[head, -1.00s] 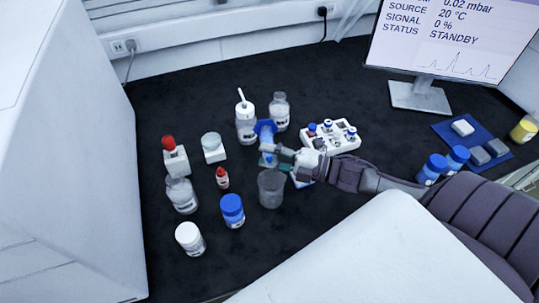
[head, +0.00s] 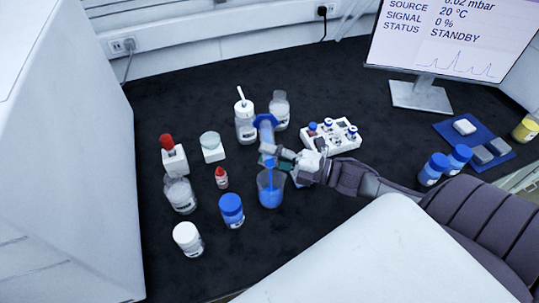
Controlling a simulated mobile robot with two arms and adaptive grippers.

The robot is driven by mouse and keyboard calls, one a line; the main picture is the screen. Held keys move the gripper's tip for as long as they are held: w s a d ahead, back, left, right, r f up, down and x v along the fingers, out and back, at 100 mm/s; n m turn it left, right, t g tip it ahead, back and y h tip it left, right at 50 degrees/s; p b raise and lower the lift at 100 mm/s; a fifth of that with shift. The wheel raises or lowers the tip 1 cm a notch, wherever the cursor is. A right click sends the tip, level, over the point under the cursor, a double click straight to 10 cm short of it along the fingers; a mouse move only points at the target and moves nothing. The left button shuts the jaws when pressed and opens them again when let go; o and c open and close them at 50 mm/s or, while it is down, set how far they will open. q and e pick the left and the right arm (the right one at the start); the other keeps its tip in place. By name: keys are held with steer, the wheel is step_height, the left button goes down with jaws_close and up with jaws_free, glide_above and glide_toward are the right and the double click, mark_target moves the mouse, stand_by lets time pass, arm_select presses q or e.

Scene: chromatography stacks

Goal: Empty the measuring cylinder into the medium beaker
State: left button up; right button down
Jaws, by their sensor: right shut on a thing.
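My right gripper (head: 290,160) is shut on the measuring cylinder (head: 266,135), a clear tube with a blue hexagonal foot. The cylinder is tipped, its foot up and away and its mouth down over the beaker. Blue liquid runs from its mouth into the medium beaker (head: 271,190), a clear vessel standing on the dark bench. Blue liquid shows inside the beaker. The gripper is just above and behind the beaker's right side. The fingers hide part of the cylinder. My left gripper is not in view.
A blue-capped jar (head: 231,211), a small red-capped bottle (head: 221,178) and a white-capped jar (head: 187,238) stand left of the beaker. A wash bottle (head: 244,120) stands behind, and a white vial rack (head: 332,137) at the right. The dark bench in front of the beaker is clear.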

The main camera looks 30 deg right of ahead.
steer(key=shift+a+n+b, duration=0.1)
steer(key=shift+n+b, duration=0.2)
steer(key=shift+n, duration=0.1)
steer(key=shift+s, duration=0.1)
steer(key=shift+s+n+y+b, duration=0.1)
steer(key=shift+n+y+b, duration=0.2)
steer(key=shift+n+b, duration=0.3)
steer(key=shift+r, duration=0.1)
